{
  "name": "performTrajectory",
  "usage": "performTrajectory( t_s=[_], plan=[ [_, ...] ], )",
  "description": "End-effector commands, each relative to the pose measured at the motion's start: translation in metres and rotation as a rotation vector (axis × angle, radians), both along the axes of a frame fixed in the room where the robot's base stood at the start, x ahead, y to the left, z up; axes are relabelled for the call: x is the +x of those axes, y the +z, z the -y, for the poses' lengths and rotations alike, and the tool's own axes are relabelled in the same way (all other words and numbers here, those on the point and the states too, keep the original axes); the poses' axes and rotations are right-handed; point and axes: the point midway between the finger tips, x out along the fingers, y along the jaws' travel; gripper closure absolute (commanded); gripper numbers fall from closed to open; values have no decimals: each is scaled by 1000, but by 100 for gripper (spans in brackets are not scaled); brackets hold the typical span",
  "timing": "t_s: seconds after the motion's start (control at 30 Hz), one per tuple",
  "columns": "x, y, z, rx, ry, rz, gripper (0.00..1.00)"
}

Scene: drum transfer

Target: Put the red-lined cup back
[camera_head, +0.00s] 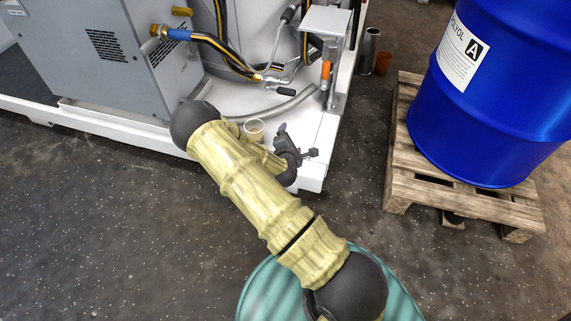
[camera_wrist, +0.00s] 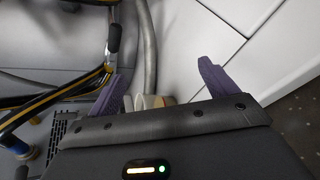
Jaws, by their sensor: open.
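A small cream cup (camera_head: 254,130) with a tan inside stands on the white platform, just beside my arm in the head view. In the wrist view, part of a beige rounded thing, likely this cup (camera_wrist: 150,101), shows at the gripper's front edge, nearer the left finger; the gripper body hides the rest. I cannot make out a red lining. My gripper (camera_head: 284,135) is close to the right of the cup above the platform corner. In the wrist view its purple fingers (camera_wrist: 160,72) are spread wide, with nothing clasped between the tips.
A grey cabinet (camera_head: 105,55), hoses and an orange-handled valve (camera_head: 325,75) crowd the white platform (camera_head: 225,98). A metal cylinder (camera_head: 368,48) and an orange-brown cup (camera_head: 383,63) stand on the floor behind. A blue drum (camera_head: 490,110) stands on a wooden pallet (camera_head: 400,165); a teal drum (camera_head: 262,290) is below my arm.

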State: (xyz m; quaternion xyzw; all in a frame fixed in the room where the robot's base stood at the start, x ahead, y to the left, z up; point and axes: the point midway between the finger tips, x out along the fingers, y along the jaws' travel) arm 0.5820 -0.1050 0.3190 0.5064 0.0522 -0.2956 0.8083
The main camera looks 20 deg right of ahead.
Motion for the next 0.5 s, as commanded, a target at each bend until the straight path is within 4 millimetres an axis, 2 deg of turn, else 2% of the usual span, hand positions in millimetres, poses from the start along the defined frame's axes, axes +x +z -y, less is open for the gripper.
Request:
performTrajectory(
  t_s=[0.1,0.27,0.5],
  plan=[
    [-11,11,-2,230,-150,-10,15],
    [-30,27,-14,520,-338,-32,15],
    [-63,64,-43,896,-592,-76,15]
  ],
)
